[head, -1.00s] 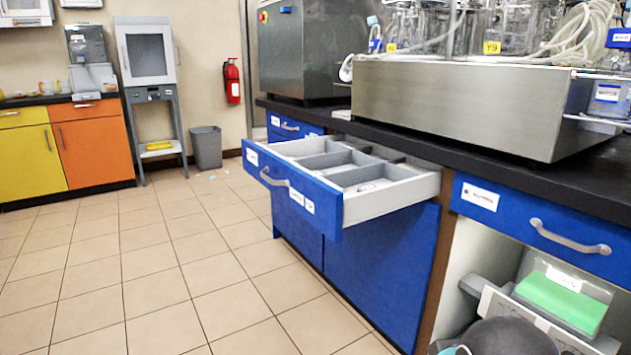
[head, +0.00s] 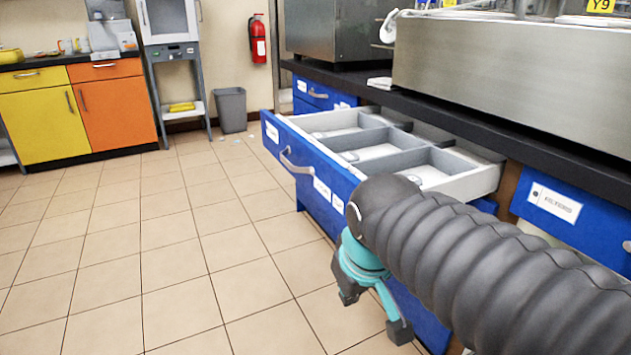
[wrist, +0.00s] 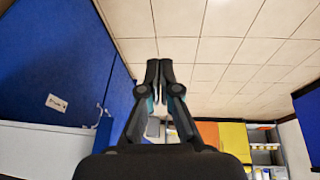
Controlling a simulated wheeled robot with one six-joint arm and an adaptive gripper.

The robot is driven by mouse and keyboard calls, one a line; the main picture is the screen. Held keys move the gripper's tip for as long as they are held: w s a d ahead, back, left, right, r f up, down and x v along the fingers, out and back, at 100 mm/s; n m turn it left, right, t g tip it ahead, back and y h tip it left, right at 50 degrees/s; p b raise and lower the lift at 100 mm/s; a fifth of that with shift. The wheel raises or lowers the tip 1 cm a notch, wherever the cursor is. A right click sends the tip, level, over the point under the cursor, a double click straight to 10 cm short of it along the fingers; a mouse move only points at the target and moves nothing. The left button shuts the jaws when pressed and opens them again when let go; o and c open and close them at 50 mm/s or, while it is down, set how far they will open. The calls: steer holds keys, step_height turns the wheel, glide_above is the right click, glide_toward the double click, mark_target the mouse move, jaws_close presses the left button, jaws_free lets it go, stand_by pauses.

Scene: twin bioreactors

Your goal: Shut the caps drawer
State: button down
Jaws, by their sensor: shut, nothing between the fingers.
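A blue-fronted drawer (head: 330,172) stands pulled well out of the bench in the head view. It has a curved metal handle (head: 296,163), white labels too small to read, and grey dividers inside. My gripper (head: 374,312) hangs at the near right of the drawer front, lower than its rim, and points down toward the floor. In the wrist view my gripper (wrist: 160,75) has its two fingers together with nothing between them. My dark ribbed arm covers the near right part of the drawer's side and the cabinet below. I cannot tell the gap between gripper and drawer.
The black bench top (head: 450,125) runs above the drawer and carries a steel unit (head: 500,80). Another blue drawer (head: 560,205) sits to the right, shut. Tiled floor (head: 180,270) is clear at left. A grey bin (head: 231,110) and orange cabinet (head: 115,108) stand farther back.

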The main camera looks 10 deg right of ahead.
steer(key=w+a+r+n+g+h+p, duration=0.1)
steer(key=w+a+r+n+g+h, duration=0.1)
steer(key=w+a+r+n, duration=0.5)
steer(key=w+a+r+n+g+h, duration=0.1)
steer(key=w+a+r+n+h, duration=0.1)
steer(key=w+r+n, duration=0.7)
steer(key=n+b, duration=0.2)
steer(key=b, duration=0.1)
glide_above(331, 209)
steer(key=a, duration=0.2)
steer(key=shift+s+f, duration=0.25)
steer(key=shift+f, duration=1.25)
steer(key=shift+s+f, duration=0.2)
steer(key=shift+f, duration=1.3)
